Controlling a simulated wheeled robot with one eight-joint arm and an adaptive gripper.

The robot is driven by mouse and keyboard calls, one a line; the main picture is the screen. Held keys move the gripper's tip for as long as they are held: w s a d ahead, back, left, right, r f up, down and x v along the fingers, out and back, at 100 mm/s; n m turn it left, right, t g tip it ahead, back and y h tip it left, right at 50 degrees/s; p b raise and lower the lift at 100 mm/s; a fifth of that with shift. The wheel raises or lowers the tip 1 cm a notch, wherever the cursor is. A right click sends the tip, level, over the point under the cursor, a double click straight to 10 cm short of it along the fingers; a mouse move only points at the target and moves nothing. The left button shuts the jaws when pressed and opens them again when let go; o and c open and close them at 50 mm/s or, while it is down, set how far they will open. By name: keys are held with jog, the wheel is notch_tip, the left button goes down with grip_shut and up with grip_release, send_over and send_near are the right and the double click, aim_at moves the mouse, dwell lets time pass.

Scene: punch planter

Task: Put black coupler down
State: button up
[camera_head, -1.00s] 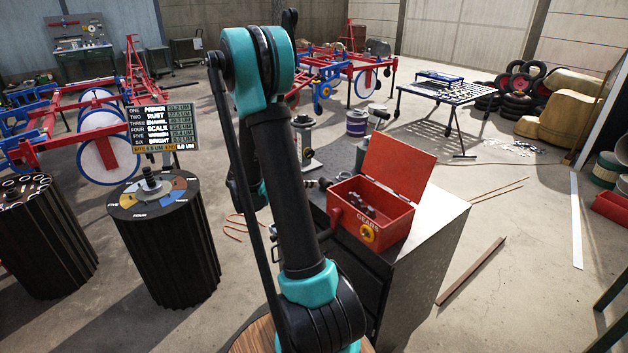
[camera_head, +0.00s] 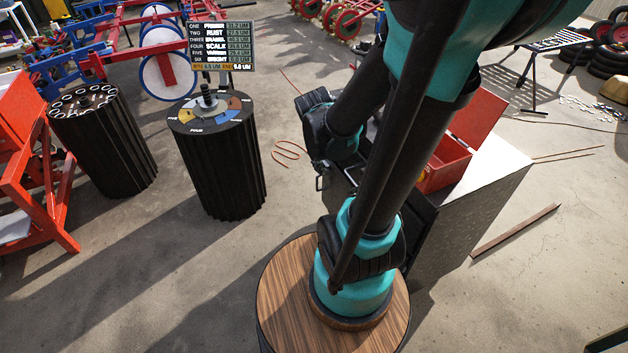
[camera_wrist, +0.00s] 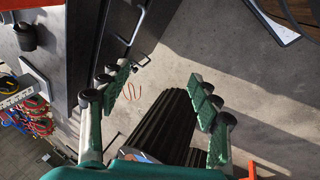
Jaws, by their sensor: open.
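My gripper (camera_wrist: 160,92) is open in the wrist view, its green padded fingers wide apart with nothing between the pads. A small black cylindrical piece (camera_wrist: 25,37) stands on a grey cabinet top at the upper left of the wrist view, apart from the fingers. It may be the black coupler, but I cannot tell for sure. In the head view my arm crosses in front of the cabinet (camera_head: 490,185), and I cannot make out the fingers there.
A black ribbed drum (camera_head: 225,165) bears a coloured dial and a dark stepped post (camera_head: 207,97). Another ribbed drum (camera_head: 115,145) stands to its left, beside a red frame (camera_head: 50,190). An open red box (camera_head: 450,165) is on the cabinet. Floor between drums and cabinet is mostly clear.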

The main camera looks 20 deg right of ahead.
jog(key=s+a+f+m+y, duration=0.1)
jog(key=s+a+m+y, duration=0.2)
jog(key=s+a+m, duration=0.2)
jog(key=shift+s+a+f+t, duration=0.3)
jog(key=shift+s+a, duration=0.1)
jog(key=shift+a, duration=0.55)
